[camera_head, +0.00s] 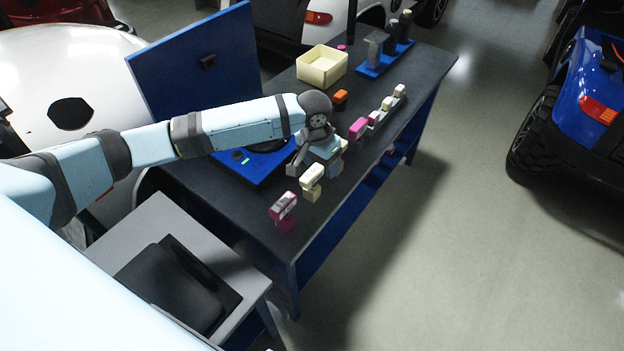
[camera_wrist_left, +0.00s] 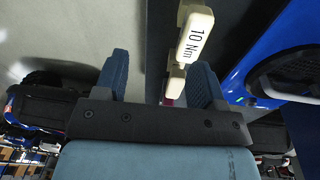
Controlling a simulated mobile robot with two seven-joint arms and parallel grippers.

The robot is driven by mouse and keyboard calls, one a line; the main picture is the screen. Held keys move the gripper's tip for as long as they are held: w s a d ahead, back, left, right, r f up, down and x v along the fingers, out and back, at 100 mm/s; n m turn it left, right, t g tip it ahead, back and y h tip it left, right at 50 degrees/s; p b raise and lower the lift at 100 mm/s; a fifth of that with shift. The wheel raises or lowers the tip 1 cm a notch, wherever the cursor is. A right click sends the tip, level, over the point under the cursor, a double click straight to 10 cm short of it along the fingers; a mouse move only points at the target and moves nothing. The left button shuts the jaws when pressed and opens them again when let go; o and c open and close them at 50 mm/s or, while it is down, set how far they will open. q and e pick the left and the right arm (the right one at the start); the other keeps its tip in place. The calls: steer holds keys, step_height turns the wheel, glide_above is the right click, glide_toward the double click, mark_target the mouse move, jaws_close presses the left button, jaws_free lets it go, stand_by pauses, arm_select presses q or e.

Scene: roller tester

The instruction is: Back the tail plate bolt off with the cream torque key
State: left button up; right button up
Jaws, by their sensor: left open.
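A cream torque key (camera_head: 312,176) stands near the front edge of the dark bench, with a pale head on a cream lower part. In the left wrist view, the cream key marked "10 Nm" (camera_wrist_left: 195,35) is beyond the fingertips, nearer the right-hand finger. My left gripper (camera_head: 322,160) is over the bench beside the cream key; in the left wrist view the gripper (camera_wrist_left: 160,75) is open with nothing between its fingers. The blue tester (camera_head: 240,167) with a dark round part is partly hidden by my left arm. I cannot pick out the tail plate bolt. My right gripper is out of view.
A magenta key (camera_head: 284,206) stands closer to the near bench end. A pink block (camera_head: 358,127), an orange block (camera_head: 341,97) and a cream bin (camera_head: 322,67) are farther along. A blue stand (camera_head: 371,66) holds grey posts. Open floor lies right of the bench.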

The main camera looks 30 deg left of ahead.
mark_target(310, 173)
arm_select(q)
steer(key=w+a+r+y, duration=0.1)
steer(key=a+r, duration=0.2)
steer(key=a, duration=0.1)
steer(key=shift+n+g, duration=0.4)
steer(key=f, duration=0.8)
steer(key=shift+w+f, duration=0.2)
steer(key=shift+f, duration=0.05)
steer(key=shift+w+d+f+p, duration=0.15)
steer(key=shift+f+p, duration=0.05)
steer(key=shift+f, duration=1.15)
steer(key=shift+w+d+f+p, duration=0.1)
steer(key=shift+f+p, duration=0.1)
steer(key=shift+f, duration=1.1)
steer(key=c, duration=1.1)
steer(key=shift+r, duration=0.1)
step_height(310, 173, up, 20)
steer(key=shift+f+b, duration=0.1)
steer(key=shift+b, duration=0.35)
